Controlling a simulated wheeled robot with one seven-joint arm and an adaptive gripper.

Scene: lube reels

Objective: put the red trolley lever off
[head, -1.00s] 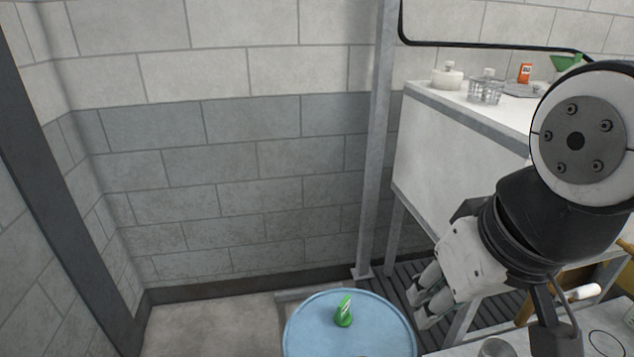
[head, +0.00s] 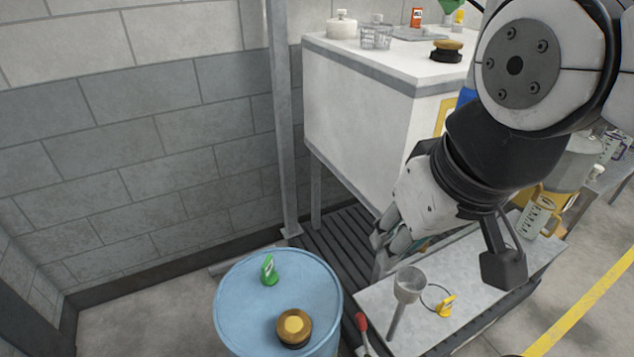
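A red-handled lever (head: 361,322) with a pale shaft stands at the left edge of a grey-topped trolley (head: 375,298), low in the head view. Its lower end runs out of the frame. My gripper (head: 390,238) hangs from the arm, above and behind the lever in the picture, over the dark slatted floor by the trolley's far edge. It is apart from the lever. Its fingers are partly hidden and seen at a slant, so I cannot tell how far they are parted. I see nothing held in them.
A blue drum (head: 240,330) stands left of the lever, bearing a green clip-like piece (head: 269,270) and a brass-and-black cap (head: 294,326). A grey funnel (head: 408,285) and yellow tag (head: 446,306) are on the trolley. A white cabinet (head: 350,110) stands behind.

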